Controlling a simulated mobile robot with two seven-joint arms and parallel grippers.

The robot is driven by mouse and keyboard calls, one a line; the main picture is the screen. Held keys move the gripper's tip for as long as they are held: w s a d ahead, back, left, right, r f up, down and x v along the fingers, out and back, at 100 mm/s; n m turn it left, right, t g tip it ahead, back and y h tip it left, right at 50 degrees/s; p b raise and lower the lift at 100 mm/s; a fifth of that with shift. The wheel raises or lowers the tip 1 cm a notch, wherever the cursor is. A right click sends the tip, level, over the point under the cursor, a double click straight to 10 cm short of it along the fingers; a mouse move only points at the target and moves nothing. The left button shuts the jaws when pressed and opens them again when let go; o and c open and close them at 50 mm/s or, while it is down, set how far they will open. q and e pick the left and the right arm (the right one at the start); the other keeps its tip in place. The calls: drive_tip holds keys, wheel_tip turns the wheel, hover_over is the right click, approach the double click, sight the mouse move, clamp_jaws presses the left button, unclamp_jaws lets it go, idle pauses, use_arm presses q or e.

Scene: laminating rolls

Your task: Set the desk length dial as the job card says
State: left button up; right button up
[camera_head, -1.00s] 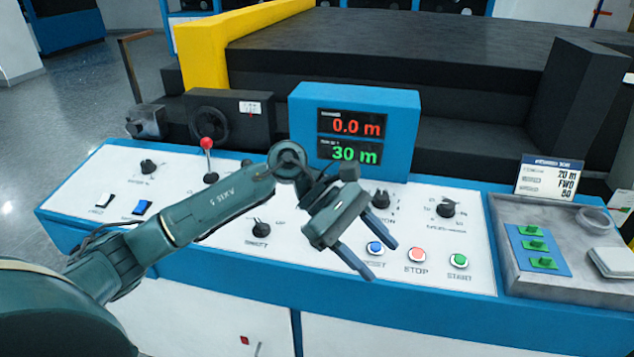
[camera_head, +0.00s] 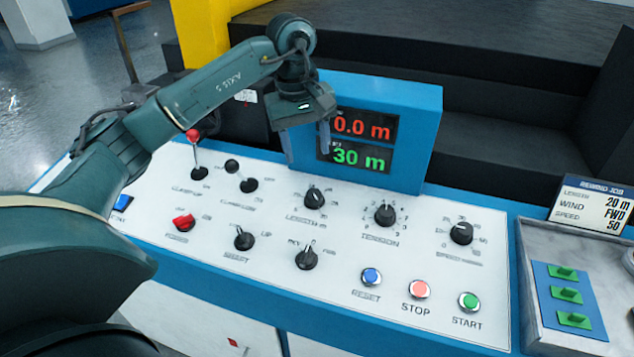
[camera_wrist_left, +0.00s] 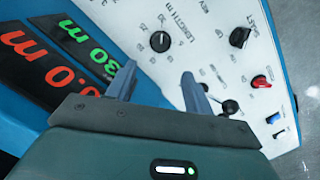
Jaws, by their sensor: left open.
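The length dial (camera_head: 315,198) is a black knob with a white pointer line, labelled "LENGTH m", on the white sloping desk panel. It also shows in the left wrist view (camera_wrist_left: 160,41), ahead of the fingertips. The job card (camera_head: 592,207) at the right reads length 20 m, wind FWD, speed 50. The display (camera_head: 360,140) reads 0.0 m in red and 30 m in green. My left gripper (camera_head: 306,150) is open and empty, in front of the display's left part, above and behind the dial and apart from it. My right gripper is out of view.
A tension dial (camera_head: 385,213), a speed dial (camera_head: 461,233) and the wind knob (camera_head: 306,257) surround the length dial. Reset (camera_head: 372,277), stop (camera_head: 420,288) and start (camera_head: 469,301) buttons line the front. Two levers stand at the left. A grey tray (camera_head: 537,262) is at the right.

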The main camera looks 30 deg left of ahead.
sight(313, 192)
use_arm(q)
drive_tip(key=f, duration=0.3)
drive_tip(key=f+p, duration=0.1)
drive_tip(key=f, duration=0.7)
drive_tip(key=shift+w+d+p, duration=0.35)
drive_tip(key=shift+d+p, duration=0.05)
drive_tip(key=shift+c, duration=0.3)
drive_tip(key=c, duration=0.9)
